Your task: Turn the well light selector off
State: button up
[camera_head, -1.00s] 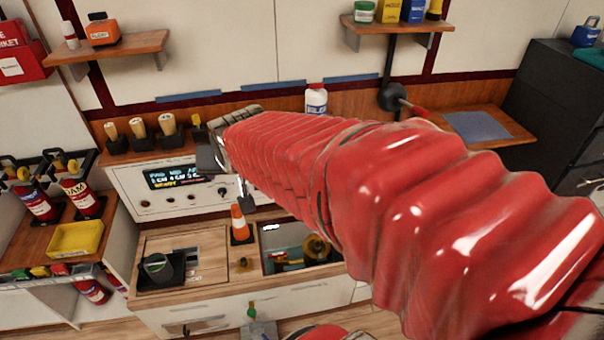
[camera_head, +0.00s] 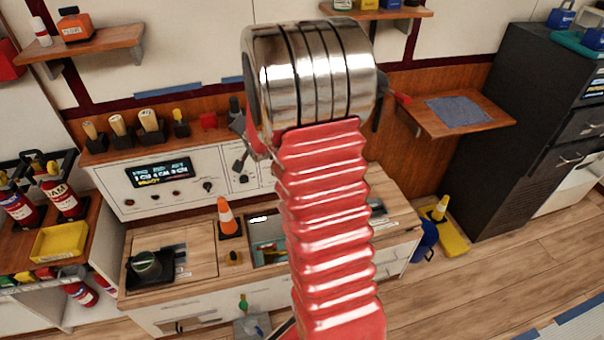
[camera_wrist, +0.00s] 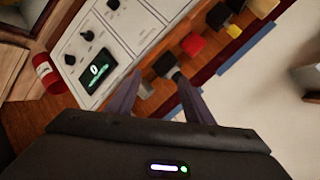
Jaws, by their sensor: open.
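A white control panel (camera_head: 150,182) stands behind the wooden counter in the head view, with a lit display (camera_head: 158,172) and several dark knobs (camera_head: 207,187) below it. I cannot read which knob is the well light selector. The wrist view shows part of a white panel (camera_wrist: 118,45) at a steep tilt, with dark knobs (camera_wrist: 87,35) and a small display (camera_wrist: 97,70). My gripper (camera_wrist: 157,76) is open and empty there, its fingers apart, to the right of these knobs. In the head view my arm's metal wrist hides most of the gripper and the panel's right part.
Wooden-handled tools (camera_head: 117,124) stand along the panel's top. An orange cone (camera_head: 227,215) stands on the counter in front of it. In the wrist view, a red block (camera_wrist: 193,44) and a red can (camera_wrist: 46,72) are near the fingers. A shelf (camera_head: 80,50) hangs above left.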

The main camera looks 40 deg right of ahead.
jog(key=d+f+m+t+h, duration=0.2)
jog(key=d+f+m, duration=0.5)
jog(key=d+f, duration=0.8)
jog(key=s+d+f+m+t+h, duration=0.1)
jog(key=s+f+m, duration=0.3)
jog(key=f, duration=0.5)
jog(key=s+d+f+m+t+h, duration=0.1)
jog(key=s+f+m, duration=0.4)
jog(key=s+f, duration=0.4)
jog(key=shift+d+f+t, duration=0.3)
jog(key=shift+d+t, duration=0.1)
jog(key=x, duration=1.4)
jog(key=shift+s, duration=0.1)
